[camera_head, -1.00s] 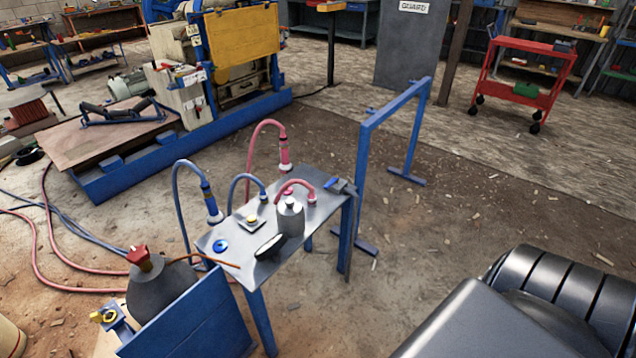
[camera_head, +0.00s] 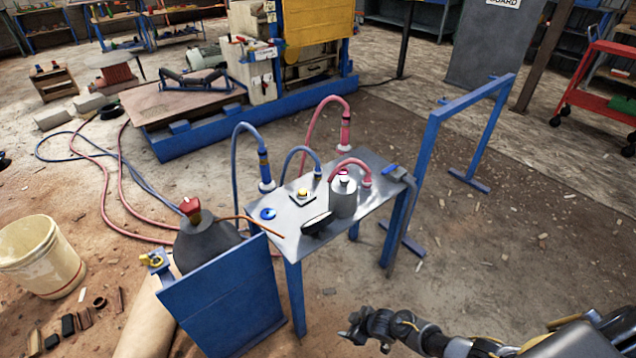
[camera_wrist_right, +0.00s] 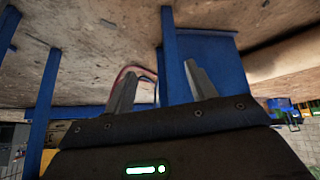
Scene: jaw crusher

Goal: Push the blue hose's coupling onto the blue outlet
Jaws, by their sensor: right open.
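The blue hose (camera_head: 236,150) rises behind the left end of the metal table (camera_head: 376,163) and bends over. Its coupling (camera_head: 264,170), blue with a pale lower end, points down at the table's back left. A flat blue ring (camera_head: 268,213) lies on the tabletop in front of it; I cannot tell whether this is the blue outlet. A shorter blue hose (camera_head: 298,152) arches beside it. My right gripper (camera_head: 352,328) is low in front of the table, apart from it, open and empty. Its two fingers (camera_wrist_right: 160,88) show in the right wrist view. My left gripper is out of view.
Pink hoses (camera_head: 325,101), a metal canister (camera_head: 343,196) and a dark oval object (camera_head: 317,223) crowd the table. A blue panel (camera_head: 235,310) with a dark tank (camera_head: 203,246) stands at its left front. A blue frame (camera_head: 430,150) stands right.

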